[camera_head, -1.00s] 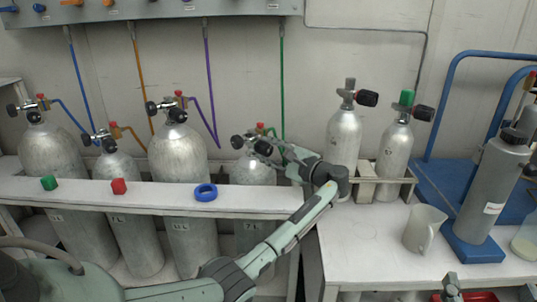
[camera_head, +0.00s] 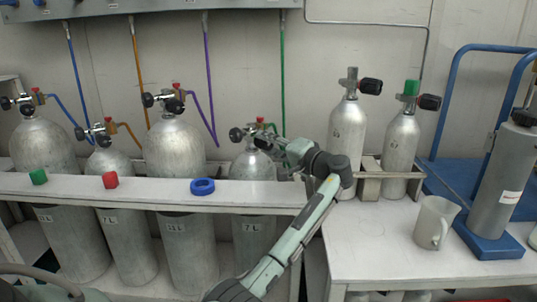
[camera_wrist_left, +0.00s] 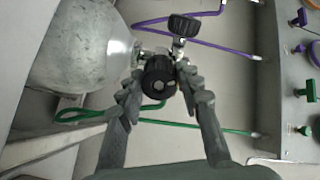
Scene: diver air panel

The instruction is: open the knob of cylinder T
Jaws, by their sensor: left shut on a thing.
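My left gripper (camera_head: 268,145) is at the valve of the rightmost grey cylinder (camera_head: 252,166) in the rack, the one with the green hose. In the left wrist view its two fingers (camera_wrist_left: 160,82) are closed on a round black knob (camera_wrist_left: 159,78), one finger on each side. A second black knob (camera_wrist_left: 184,26) on the same valve stands clear of the fingers. The cylinder's body (camera_wrist_left: 80,50) fills the upper left of that view. I cannot read a T on any cylinder. My right gripper is not in view.
Two loose cylinders (camera_head: 346,135) (camera_head: 400,150), a jug (camera_head: 434,222) and a blue trolley (camera_head: 490,240) are at right.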

